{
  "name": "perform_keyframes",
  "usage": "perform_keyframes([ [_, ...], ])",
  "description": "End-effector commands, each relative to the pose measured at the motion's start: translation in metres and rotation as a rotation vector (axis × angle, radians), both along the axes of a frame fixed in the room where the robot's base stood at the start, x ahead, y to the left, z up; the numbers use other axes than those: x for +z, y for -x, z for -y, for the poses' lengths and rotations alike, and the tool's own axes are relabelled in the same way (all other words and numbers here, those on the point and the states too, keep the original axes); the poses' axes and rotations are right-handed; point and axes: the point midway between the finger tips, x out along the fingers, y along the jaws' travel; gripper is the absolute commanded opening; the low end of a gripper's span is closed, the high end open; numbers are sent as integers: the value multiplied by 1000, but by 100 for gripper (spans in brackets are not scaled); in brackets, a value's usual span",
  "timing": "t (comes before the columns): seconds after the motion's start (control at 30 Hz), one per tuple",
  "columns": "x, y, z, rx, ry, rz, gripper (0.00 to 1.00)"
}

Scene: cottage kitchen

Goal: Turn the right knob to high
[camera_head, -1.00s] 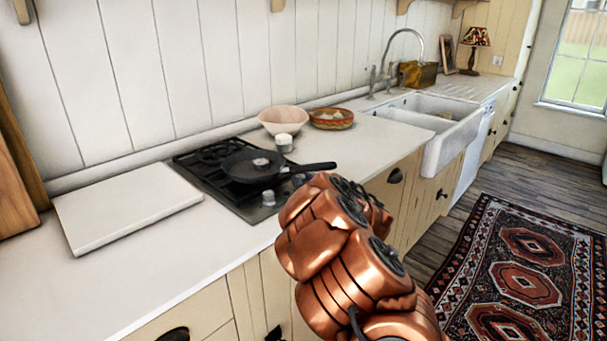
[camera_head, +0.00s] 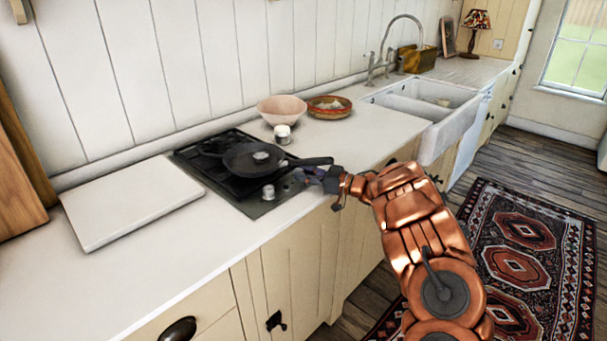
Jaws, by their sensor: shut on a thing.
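The black stove (camera_head: 222,179) is set in the white counter. Its left knob (camera_head: 268,192) stands clear on the front panel. My gripper (camera_head: 308,177) is at the right end of that panel, reaching in from the right, shut on the right knob. The gripper's fingers cover the knob, so its pointer and setting cannot be seen. A black pan (camera_head: 252,160) sits on the burners. Its handle (camera_head: 310,161) sticks out to the right, just above and behind my gripper; I cannot tell whether they touch.
A small white-topped jar (camera_head: 282,134), a pink bowl (camera_head: 281,110) and a patterned bowl (camera_head: 329,108) stand behind the stove. A white board (camera_head: 130,202) lies left of it. The white sink (camera_head: 440,128) is to the right. The front counter is clear.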

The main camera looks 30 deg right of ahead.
Motion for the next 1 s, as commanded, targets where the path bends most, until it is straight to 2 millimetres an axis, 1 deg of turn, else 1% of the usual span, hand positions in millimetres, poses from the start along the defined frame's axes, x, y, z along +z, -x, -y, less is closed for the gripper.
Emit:
perform_keyframes([
  [0.4,-1,-2,1,123,0,1,0],
  [1.0,-1,-2,1,152,-2,-3,0],
])
